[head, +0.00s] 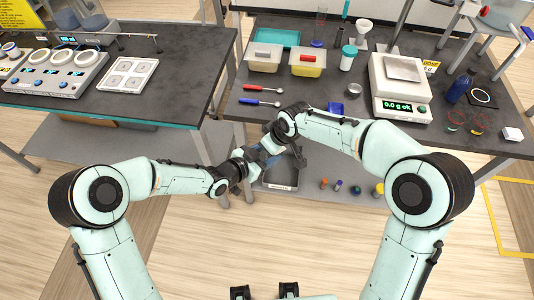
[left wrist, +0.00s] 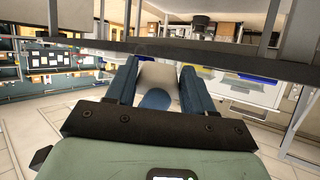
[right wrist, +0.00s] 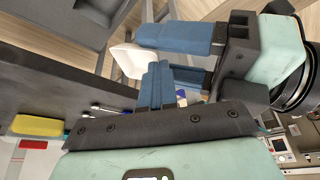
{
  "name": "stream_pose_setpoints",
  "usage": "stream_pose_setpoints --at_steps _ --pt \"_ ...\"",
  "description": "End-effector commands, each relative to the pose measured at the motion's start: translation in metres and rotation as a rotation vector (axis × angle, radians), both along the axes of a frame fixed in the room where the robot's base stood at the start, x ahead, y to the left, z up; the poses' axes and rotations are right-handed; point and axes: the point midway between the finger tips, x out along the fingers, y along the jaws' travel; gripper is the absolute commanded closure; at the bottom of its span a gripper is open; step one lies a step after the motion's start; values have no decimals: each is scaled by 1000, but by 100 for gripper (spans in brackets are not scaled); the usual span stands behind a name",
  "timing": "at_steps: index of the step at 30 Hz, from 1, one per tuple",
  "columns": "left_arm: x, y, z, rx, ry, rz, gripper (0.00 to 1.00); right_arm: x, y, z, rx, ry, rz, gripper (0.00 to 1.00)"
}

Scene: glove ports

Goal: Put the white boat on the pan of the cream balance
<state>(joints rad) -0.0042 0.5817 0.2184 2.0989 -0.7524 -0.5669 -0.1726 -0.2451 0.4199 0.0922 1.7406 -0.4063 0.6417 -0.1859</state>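The white boat (right wrist: 127,62) is held up between my two grippers, off the tables. In the left wrist view the boat (left wrist: 158,74) fills the gap between the fingers of my left gripper (left wrist: 157,85), and a blue piece covers its near side. In the head view my left gripper (head: 256,160) and right gripper (head: 275,147) meet, hiding most of the boat. In the right wrist view the fingers of my right gripper (right wrist: 165,80) are close together beside the boat; their grip is unclear. The cream balance (head: 400,100) stands on the right table, its square pan (head: 404,68) bare.
A grey tray (head: 281,180) lies below my grippers. The left table (head: 165,90) carries instruments.

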Motion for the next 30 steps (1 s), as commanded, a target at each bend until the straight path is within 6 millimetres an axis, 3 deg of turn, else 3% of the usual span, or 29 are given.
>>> stream_pose_setpoints --at_steps 3,6,20,30 --pt "-4 -5 1 -2 -1 -15 75 2 2 2 5 -9 1 100" --pt "-4 -6 1 -3 -1 -16 75 2 2 2 6 -9 1 72" --pt "-4 -7 3 -5 -5 -18 75 0 5 3 8 -6 7 72" --pt "-3 -5 2 -3 -3 -13 76 -11 -8 43 6 -12 1 72"
